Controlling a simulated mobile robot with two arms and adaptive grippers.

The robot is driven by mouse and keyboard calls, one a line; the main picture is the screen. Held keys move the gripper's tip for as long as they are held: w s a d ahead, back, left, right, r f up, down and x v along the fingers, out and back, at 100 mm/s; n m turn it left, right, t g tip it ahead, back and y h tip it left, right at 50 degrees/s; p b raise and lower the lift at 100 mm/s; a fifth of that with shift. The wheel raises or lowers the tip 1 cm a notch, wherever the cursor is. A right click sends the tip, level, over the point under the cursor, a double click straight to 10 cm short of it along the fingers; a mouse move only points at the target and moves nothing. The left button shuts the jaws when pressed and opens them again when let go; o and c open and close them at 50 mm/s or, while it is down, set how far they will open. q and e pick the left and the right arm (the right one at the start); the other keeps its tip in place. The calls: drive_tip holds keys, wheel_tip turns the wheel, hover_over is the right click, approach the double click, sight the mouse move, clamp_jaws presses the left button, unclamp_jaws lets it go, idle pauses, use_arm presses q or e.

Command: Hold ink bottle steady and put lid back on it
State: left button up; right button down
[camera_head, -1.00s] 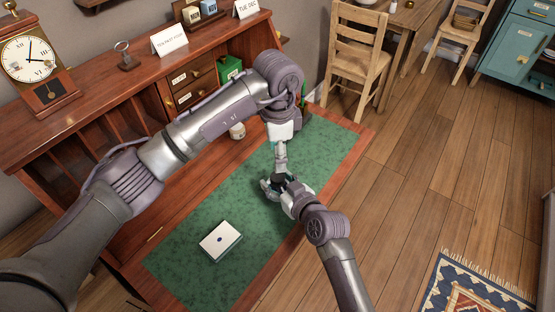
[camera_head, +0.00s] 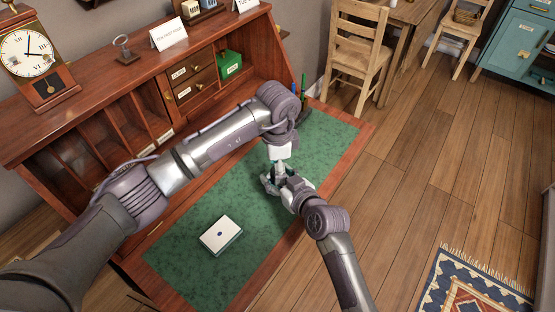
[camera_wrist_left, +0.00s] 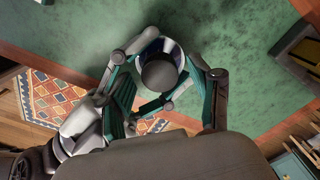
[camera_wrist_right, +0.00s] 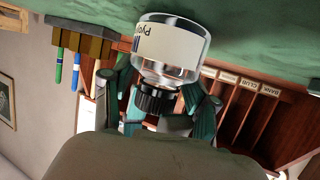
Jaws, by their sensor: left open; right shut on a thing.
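The ink bottle (camera_wrist_right: 172,50) is clear glass with a cream label and stands on the green mat, shown upside down in the right wrist view. Its black ribbed lid (camera_wrist_right: 157,100) sits at the bottle's neck; I cannot tell how tightly. In the left wrist view the lid's round grey top (camera_wrist_left: 159,74) is centred over the bottle. My right gripper (camera_head: 271,183) is shut on the bottle from the side. My left gripper (camera_head: 279,166) points down from above, with its open fingers apart on either side of the lid (camera_wrist_left: 165,98). In the head view the grippers hide the bottle.
A white box-like item (camera_head: 221,235) lies on the green mat (camera_head: 190,265). Pens (camera_head: 304,88) stand at the mat's far end. A green box (camera_head: 230,64), drawers and a clock (camera_head: 28,50) are on the desk unit. My left arm crosses above the mat.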

use_arm(q)
drive_tip(key=shift+f, duration=0.1)
clamp_jaws()
drive_tip(key=shift+o, duration=0.2)
unclamp_jaws()
drive_tip(key=shift+r, duration=2.3)
drive_tip(key=o, duration=0.6)
wheel_tip(320, 180, up, 12)
